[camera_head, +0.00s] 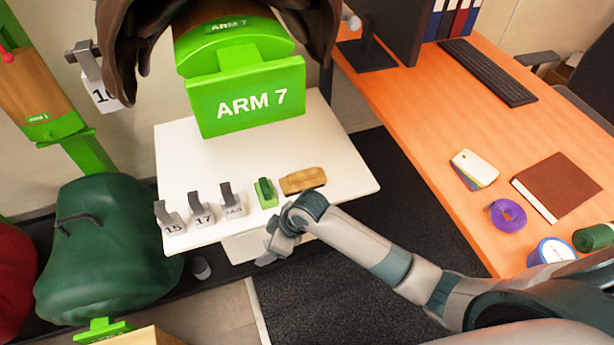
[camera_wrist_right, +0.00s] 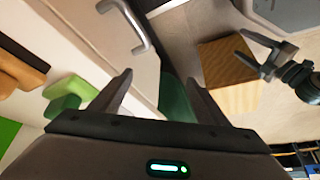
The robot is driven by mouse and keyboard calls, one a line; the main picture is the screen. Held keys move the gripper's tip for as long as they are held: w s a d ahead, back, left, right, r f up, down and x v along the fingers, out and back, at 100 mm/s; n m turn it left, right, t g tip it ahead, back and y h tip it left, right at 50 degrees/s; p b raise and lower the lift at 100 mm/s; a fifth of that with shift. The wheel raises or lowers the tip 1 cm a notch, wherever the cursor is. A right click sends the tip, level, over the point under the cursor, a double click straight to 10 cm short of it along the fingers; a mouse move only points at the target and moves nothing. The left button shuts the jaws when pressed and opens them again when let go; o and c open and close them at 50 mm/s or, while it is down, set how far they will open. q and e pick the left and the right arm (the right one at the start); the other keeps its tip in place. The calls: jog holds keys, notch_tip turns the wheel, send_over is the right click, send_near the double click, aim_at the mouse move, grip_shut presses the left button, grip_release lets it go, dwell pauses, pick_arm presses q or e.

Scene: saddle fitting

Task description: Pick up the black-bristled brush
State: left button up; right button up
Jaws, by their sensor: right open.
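The brush (camera_head: 303,180) lies on the white table near its front edge and shows as a tan wooden block. My left gripper (camera_wrist_right: 252,50) shows at the upper right of that view, fingers apart.
A small green object (camera_head: 265,193) lies left of the brush, close beside it. Several numbered metal stands (camera_head: 203,210) are further left. The green ARM 7 stand (camera_head: 248,96) rises behind. An orange desk (camera_head: 440,140) is at the right. The table's right end is clear.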

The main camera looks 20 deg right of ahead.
jog(key=r, duration=0.2)
notch_tip(320, 180, up, 19)
jog(key=n+g+h, duration=0.3)
jog(key=n+h, duration=0.2)
jog(key=n, duration=0.2)
send_over(307, 169)
pick_arm(q)
jog(key=shift+d+f, duration=0.1)
jog(key=shift+d, duration=0.05)
pick_arm(e)
jog(key=shift+f, duration=0.15)
notch_tip(307, 169, down, 12)
jog(key=shift+s+r+p, duration=0.1)
jog(key=shift+r+p, duration=0.1)
jog(key=shift+p, duration=0.6)
pick_arm(q)
jog(key=shift+w+d+r+t, duration=0.5)
jog(key=shift+d+r, duration=0.1)
jog(key=shift+d, duration=0.1)
pick_arm(e)
jog(key=shift+f, duration=0.3)
